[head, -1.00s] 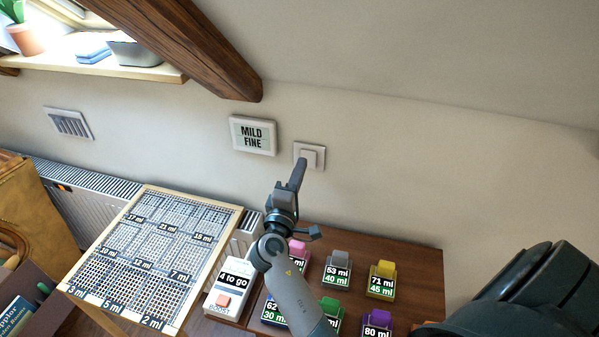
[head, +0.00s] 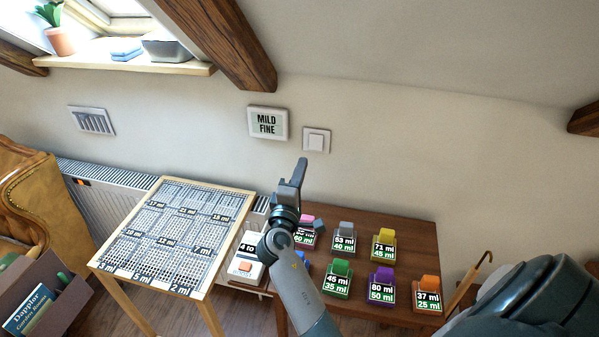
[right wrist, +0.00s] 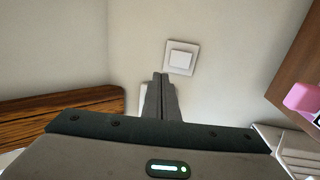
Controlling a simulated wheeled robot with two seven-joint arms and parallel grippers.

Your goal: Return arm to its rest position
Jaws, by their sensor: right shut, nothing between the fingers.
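My right gripper (head: 302,168) is shut and empty, pointing up in front of the wall, above the back edge of the brown table. In the right wrist view its fingers (right wrist: 160,85) are pressed together. A white square wall switch (head: 316,139) is just above and to the right of the fingertips in the head view; it also shows just beyond the tips in the right wrist view (right wrist: 181,57). A gap to the switch shows in the head view. My left gripper is not in view.
A grid-topped stand (head: 180,240) is to the left. The wall area at right is bare.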

